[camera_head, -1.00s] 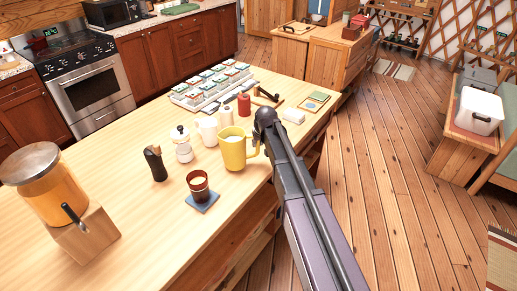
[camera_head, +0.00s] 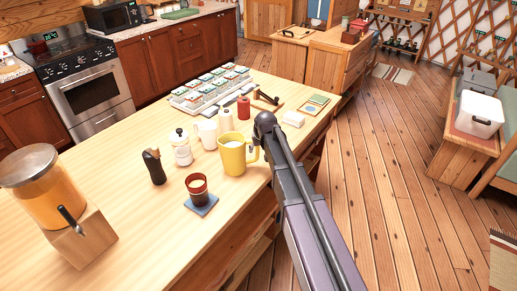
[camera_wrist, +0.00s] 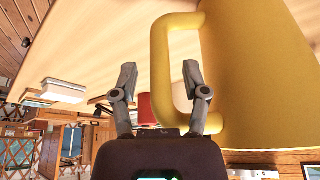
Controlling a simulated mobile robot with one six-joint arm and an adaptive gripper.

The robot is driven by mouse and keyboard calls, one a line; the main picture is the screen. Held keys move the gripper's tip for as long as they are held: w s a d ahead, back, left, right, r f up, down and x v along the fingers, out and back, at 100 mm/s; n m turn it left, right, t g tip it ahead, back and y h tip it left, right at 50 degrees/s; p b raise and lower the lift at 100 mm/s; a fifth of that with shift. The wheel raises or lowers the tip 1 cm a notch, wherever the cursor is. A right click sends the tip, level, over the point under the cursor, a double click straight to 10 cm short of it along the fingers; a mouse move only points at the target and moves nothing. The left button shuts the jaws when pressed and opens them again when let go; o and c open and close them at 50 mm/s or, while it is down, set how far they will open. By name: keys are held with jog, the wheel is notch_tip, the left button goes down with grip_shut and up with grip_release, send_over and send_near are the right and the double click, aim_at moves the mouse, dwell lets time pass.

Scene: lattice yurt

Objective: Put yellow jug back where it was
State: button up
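The yellow jug (camera_head: 232,157) stands upright on the wooden counter (camera_head: 120,135), near its right edge, with pale contents showing at its top. Its handle faces right, toward my gripper (camera_head: 264,125). In the wrist view the jug (camera_wrist: 255,75) fills the right side, seen upside down. There my gripper (camera_wrist: 160,80) is open, one finger on each side of the handle bar. The right finger appears inside the handle loop. A gap shows between the fingers and the bar, and I cannot tell whether either one touches it.
Bare counter lies left of the grinder.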

jog(key=shift+r, duration=0.15)
jog(key=p+v, duration=1.1)
jog(key=v, duration=0.1)
dwell(0.6)
dwell(0.7)
jog(key=s+d+m+g, duration=0.1)
jog(key=s+d, duration=0.3)
jog(key=s, duration=0.3)
jog(key=s+d+f+m+g+h, duration=0.1)
jog(key=s+d, duration=0.3)
jog(key=s, duration=0.4)
jog(key=s+d+m+g, duration=0.1)
jog(key=s+d+g, duration=0.1)
jog(key=s+d, duration=0.2)
jog(key=s, duration=0.3)
jog(key=shift+s+f+m+h, duration=0.2)
jog(key=shift+m+h, duration=0.1)
jog(key=shift+d, duration=0.15)
jog(key=shift+f, duration=0.1)
notch_tip(320, 180, down, 7)
jog(key=b, duration=0.6)
jog(key=shift+b, duration=0.4)
